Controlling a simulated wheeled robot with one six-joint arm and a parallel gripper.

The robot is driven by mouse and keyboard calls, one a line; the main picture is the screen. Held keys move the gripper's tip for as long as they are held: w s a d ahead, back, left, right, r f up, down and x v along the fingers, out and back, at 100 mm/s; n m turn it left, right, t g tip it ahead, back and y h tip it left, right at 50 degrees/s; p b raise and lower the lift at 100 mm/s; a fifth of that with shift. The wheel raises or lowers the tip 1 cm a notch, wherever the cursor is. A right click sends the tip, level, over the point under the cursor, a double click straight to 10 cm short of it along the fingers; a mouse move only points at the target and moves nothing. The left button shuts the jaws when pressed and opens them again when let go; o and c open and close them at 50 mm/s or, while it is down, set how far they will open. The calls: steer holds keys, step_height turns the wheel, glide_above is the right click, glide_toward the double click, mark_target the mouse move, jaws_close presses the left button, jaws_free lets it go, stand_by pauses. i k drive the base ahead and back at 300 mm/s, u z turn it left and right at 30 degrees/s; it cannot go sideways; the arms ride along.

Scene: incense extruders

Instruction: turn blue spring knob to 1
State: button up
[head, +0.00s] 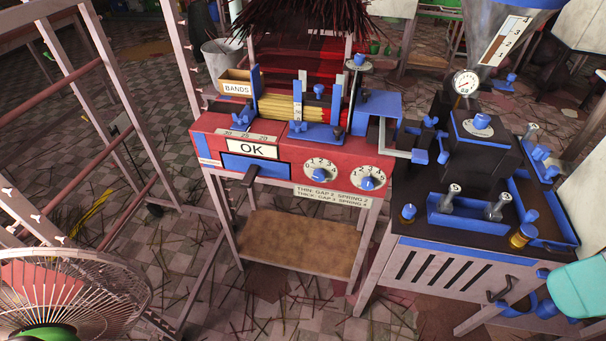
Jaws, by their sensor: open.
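The blue knob (368,182) sits on a round white numbered dial on the right of the red machine's sloped front panel. Which number it points to is too small to tell. A second numbered dial (320,174) sits to its left. A label (331,195) below the dials carries gap and spring settings for thin and thick. Neither dial's own name can be read. My gripper is not in view.
The red machine (208,124) bears an OK sign, a bands box and a bundle of yellow sticks. A dark machine (440,262) with blue trays stands close on the right. A fan (70,290) is at the lower left. Sticks litter the tiled floor.

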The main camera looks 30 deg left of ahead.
mark_target(367, 183)
steer(key=k, duration=1.25)
steer(key=u, duration=0.5)
steer(key=i, duration=0.75)
steer(key=u, duration=0.4)
